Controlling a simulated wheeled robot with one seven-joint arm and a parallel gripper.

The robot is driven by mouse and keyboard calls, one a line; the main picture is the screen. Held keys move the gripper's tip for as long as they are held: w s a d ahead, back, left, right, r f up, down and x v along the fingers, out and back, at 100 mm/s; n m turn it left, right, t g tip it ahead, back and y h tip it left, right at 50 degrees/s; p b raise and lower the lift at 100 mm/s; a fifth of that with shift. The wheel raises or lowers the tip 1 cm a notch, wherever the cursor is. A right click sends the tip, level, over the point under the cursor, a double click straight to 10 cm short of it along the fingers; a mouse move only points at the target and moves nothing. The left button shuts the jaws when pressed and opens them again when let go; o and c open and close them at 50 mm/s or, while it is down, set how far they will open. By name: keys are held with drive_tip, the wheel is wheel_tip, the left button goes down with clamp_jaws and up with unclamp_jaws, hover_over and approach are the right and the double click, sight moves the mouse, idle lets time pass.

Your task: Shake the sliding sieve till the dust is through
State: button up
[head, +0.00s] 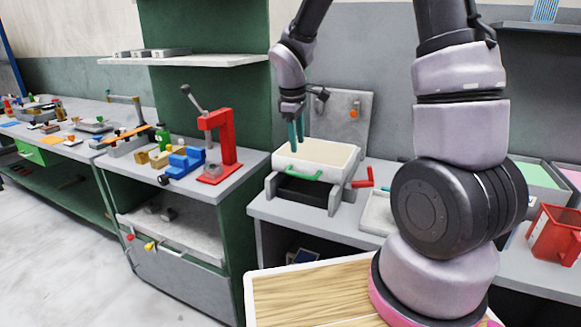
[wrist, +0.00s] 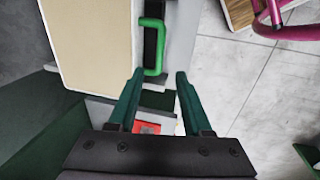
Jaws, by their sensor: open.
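The sliding sieve (head: 315,152) is a white-framed box with a cream surface, sitting on a grey stand (head: 338,186) on the bench. Its green handle (head: 303,174) is on the front side. The sieve also shows at the upper left of the wrist view (wrist: 88,45), with the green handle (wrist: 153,47) standing off its edge. My gripper (head: 296,133) is open and empty, its teal fingers pointing down by the sieve's left end in the head view. In the wrist view my gripper (wrist: 158,85) has its fingertips near the handle's end, not closed on it. Whether they touch the handle is unclear.
A red lever (head: 365,180) stands right of the sieve. A red press (head: 217,145) and a blue vise (head: 183,162) stand on the bench to the left. A red bin (head: 555,236) is at the right. A wooden board (head: 300,298) is in front.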

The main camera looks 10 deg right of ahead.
sight(299, 174)
drive_tip(key=f, duration=0.3)
drive_tip(key=w+f, duration=0.1)
drive_tip(key=f, duration=0.3)
drive_tip(key=d+f, duration=0.1)
drive_tip(key=f, duration=0.2)
drive_tip(key=shift+w+f, duration=0.25)
drive_tip(key=shift+w, duration=0.05)
clamp_jaws()
idle(1.0)
